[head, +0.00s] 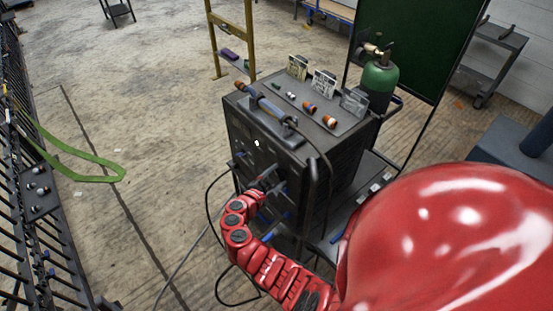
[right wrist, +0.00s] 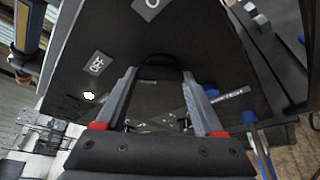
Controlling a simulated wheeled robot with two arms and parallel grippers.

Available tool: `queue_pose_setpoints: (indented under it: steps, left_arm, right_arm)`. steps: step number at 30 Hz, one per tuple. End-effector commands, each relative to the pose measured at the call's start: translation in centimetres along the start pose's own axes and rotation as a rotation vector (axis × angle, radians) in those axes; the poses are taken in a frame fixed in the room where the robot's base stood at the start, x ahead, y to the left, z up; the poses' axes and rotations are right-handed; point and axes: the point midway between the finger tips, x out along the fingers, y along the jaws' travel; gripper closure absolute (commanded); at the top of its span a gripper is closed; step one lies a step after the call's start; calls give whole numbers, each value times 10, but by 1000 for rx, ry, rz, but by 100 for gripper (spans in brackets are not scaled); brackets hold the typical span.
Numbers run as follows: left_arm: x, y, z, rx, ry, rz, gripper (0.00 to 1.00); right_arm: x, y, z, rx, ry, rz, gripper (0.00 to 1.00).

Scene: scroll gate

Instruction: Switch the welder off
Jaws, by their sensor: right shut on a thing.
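The welder (head: 258,148) is a black box on a cart, with a handle and small items on top. My right gripper (head: 268,184) is at its front panel; the arm and wrist hide part of the panel. In the right wrist view, the gripper (right wrist: 160,76) has its fingers on either side of a dark rounded knob (right wrist: 163,66) on the black panel and is shut on it. My left gripper is not in view.
A green gas cylinder (head: 379,78) stands behind the welder, before a dark green screen (head: 415,40). Black cables (head: 208,205) hang at the welder's front left. A black rail fence (head: 35,200) with a green strap (head: 90,178) runs along the left.

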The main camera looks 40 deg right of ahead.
Motion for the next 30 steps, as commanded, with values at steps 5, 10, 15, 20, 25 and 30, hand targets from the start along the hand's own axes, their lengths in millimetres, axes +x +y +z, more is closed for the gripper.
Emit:
queue_pose_setpoints:
  steps: [5,10,15,20,25,30]
  left_arm:
    - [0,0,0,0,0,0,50]
    - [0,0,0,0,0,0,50]
    - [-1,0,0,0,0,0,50]
    - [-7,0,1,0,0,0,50]
    - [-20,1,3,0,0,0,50]
    - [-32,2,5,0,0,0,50]
  right_arm:
    - [0,0,-1,-1,2,0,5]
    - [0,0,0,-1,1,0,0]
    - [-3,0,-1,-1,2,2,0]
    - [-22,-2,-2,-2,2,3,0]
    - [-64,-2,-5,2,9,5,0]
    - [-110,-2,-5,-1,9,6,0]
